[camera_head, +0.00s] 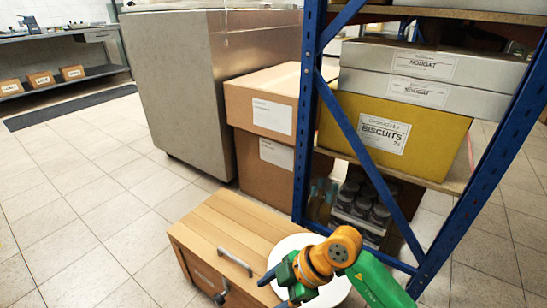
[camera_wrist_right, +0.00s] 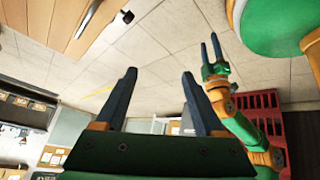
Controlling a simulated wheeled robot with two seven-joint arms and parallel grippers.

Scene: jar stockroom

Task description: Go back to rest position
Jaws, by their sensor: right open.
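My right gripper (camera_head: 274,290) is at the bottom of the head view, its arm coming in from the lower right. Its blue fingers are apart and hold nothing. In the right wrist view the same gripper (camera_wrist_right: 158,95) shows two spread fingers with empty space between them. My left gripper (camera_wrist_right: 211,47) shows only in the right wrist view, up and to the right of the right fingers. Its two prongs look apart with nothing between them. The left arm is not in the head view.
A wooden cabinet (camera_head: 225,225) with a metal handle stands close by the right gripper. A blue-framed shelf (camera_head: 303,120) holds a yellow biscuits box (camera_head: 350,120) and nougat boxes (camera_head: 430,65). Cardboard boxes (camera_head: 265,100) stand behind. Tiled floor (camera_head: 90,210) is free at left.

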